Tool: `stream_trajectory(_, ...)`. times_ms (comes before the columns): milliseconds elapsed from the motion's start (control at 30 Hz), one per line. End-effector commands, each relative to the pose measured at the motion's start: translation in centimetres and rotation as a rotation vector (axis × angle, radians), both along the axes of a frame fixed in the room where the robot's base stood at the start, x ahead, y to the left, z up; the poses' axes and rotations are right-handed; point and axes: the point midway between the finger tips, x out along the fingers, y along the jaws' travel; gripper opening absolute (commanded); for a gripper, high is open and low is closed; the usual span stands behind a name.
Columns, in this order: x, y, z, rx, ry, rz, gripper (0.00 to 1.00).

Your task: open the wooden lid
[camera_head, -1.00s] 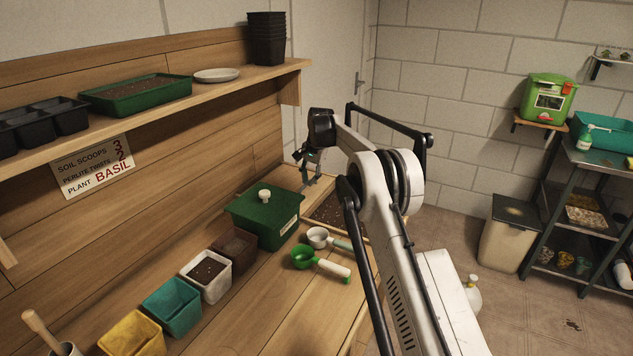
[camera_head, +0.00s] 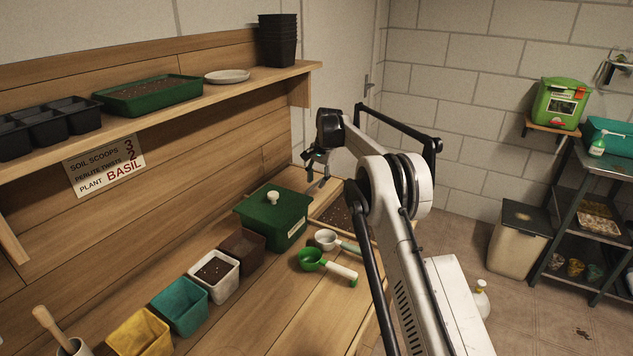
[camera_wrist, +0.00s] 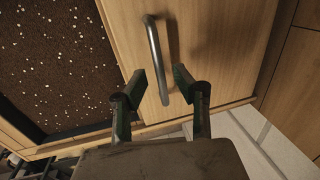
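The wooden lid (camera_wrist: 215,40) is a light wood panel with a metal bar handle (camera_wrist: 154,52), seen in the wrist view. It lies flat beside a dark soil bed with white specks (camera_wrist: 55,65), which shows uncovered. My gripper (camera_wrist: 160,83) is open, its two dark green fingers on either side of the handle's lower end in the picture. Whether they touch the handle I cannot tell. In the head view my gripper (camera_head: 318,183) is low over the far end of the bench, above the soil bed (camera_head: 335,215); the lid is hardly distinguishable there.
A green lidded box (camera_head: 285,222) stands just left of my gripper. A white scoop (camera_head: 326,239) and a green scoop (camera_head: 313,259) lie in front of it. Several pots line the bench, including a white one (camera_head: 213,282). A shelf (camera_head: 200,95) runs above at left.

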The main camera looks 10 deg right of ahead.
Motion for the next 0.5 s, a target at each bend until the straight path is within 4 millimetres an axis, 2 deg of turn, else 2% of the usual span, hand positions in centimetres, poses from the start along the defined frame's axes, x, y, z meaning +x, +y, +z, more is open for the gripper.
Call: stream_trajectory(500,-1.2,-1.4,9.0,0.0,0.0,-0.001,0.28)
